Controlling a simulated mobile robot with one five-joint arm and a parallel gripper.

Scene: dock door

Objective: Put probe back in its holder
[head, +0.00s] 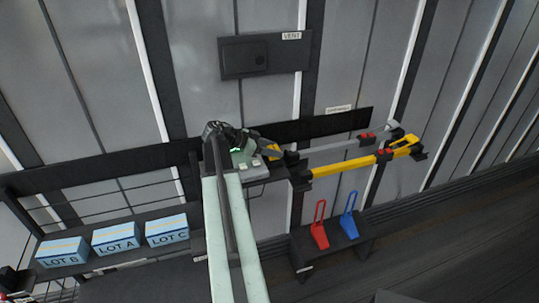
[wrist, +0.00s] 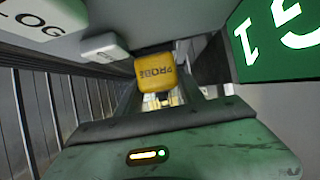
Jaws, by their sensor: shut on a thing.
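The yellow probe (wrist: 155,72), with PROBE lettered on it, stands ahead of my gripper (wrist: 160,97) in the wrist view. My gripper is shut on it; the contact is partly hidden. In the head view a small yellow piece (head: 262,142), seemingly the probe, shows at the end of my arm, just above the grey instrument (head: 249,164). The instrument's green display (wrist: 275,35) and pale buttons (wrist: 104,47) fill the top of the wrist view. I cannot make out the probe's holder clearly; my arm covers part of the instrument.
Right of the instrument, a grey bar and a yellow bar (head: 345,168) jut along the wall. Below are a red chock (head: 320,228) and a blue chock (head: 348,219). Blue lot boxes (head: 115,238) sit on a shelf at left. A vent panel (head: 264,54) is above.

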